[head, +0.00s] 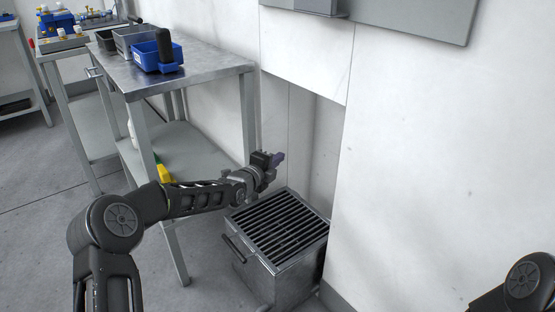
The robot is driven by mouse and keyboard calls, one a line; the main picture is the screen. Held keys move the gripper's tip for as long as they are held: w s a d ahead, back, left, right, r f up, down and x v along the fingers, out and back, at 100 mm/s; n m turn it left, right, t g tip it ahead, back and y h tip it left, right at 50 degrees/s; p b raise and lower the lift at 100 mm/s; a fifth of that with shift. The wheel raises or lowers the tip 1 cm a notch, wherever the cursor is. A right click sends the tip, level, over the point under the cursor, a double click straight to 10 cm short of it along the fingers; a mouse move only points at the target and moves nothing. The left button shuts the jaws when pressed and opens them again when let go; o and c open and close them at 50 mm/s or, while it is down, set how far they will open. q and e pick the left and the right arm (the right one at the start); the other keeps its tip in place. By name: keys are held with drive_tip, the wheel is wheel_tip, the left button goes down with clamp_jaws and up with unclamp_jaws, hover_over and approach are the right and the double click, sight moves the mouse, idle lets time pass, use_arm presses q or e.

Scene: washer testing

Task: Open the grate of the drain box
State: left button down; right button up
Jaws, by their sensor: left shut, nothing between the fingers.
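The drain box (250,277) is a grey metal box on the floor, standing in a recess of the white wall. Its grate (281,226), a frame of dark parallel bars, lies flat on top and covers the box. A dark handle (233,249) is on the box's left front side. My left gripper (278,158) is above the far left edge of the grate, apart from it. It is shut and empty, with its purplish fingers pointing right. My right gripper is out of view; only part of my right arm shows at the bottom right.
A metal table (208,80) stands left of the box, holding a blue bin (150,60) and grey bins (128,40). Its leg is close to my left forearm. The wall (425,150) bounds the right side. A grey panel (420,12) hangs above.

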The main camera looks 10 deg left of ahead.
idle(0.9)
use_arm(q)
drive_tip(key=c, duration=1.4)
unclamp_jaws()
drive_tip(key=shift+o, duration=0.2)
drive_tip(key=p+v, duration=0.1)
drive_tip(key=v, duration=0.7)
drive_tip(key=shift+p, duration=0.4)
drive_tip(key=shift+w, duration=0.15)
